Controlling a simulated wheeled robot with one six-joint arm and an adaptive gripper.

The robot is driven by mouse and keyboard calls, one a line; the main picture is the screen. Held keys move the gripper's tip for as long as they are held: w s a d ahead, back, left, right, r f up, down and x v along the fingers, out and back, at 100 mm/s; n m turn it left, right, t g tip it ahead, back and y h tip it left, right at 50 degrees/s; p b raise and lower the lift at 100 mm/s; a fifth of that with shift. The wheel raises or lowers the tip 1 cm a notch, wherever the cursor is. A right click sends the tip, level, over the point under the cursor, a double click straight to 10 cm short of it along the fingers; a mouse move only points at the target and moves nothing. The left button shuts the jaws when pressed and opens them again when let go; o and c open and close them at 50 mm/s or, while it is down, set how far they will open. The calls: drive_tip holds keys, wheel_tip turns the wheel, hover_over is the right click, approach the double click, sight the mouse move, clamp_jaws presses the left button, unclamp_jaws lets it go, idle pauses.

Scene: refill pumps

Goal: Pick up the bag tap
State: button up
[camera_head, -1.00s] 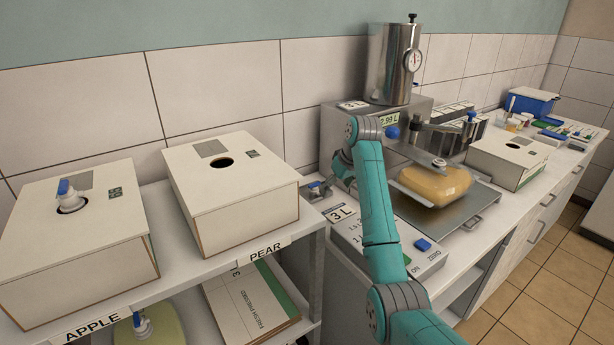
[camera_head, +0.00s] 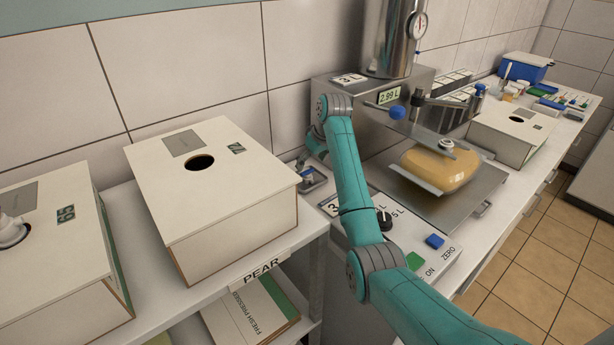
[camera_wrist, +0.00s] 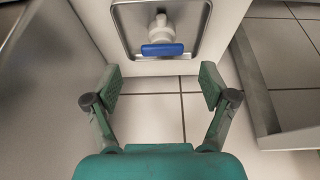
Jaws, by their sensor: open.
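The bag tap, with a white body and blue lever (camera_wrist: 162,48), lies in a small metal tray (camera_wrist: 206,22) at the top of the wrist view. In the head view, the small tray (camera_head: 318,187) sits between the pear box and the filling machine, with the tap only a small shape in it. My gripper (camera_wrist: 162,86) is open and empty. In the wrist view its two fingers are apart, below the tap in the picture and not touching it. In the head view the fingers are hard to make out beside my arm.
A white pear box (camera_head: 230,185) with a round hole stands left of the tray. Another box (camera_head: 60,260) with a white tap fitted is at the far left. The filling machine (camera_head: 350,95) holds a yellow bag (camera_head: 440,172) on its right.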

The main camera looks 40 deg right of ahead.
sight(307, 171)
drive_tip(key=shift+x, duration=2.7)
drive_tip(key=shift+s+a, duration=0.15)
drive_tip(key=c, duration=0.9)
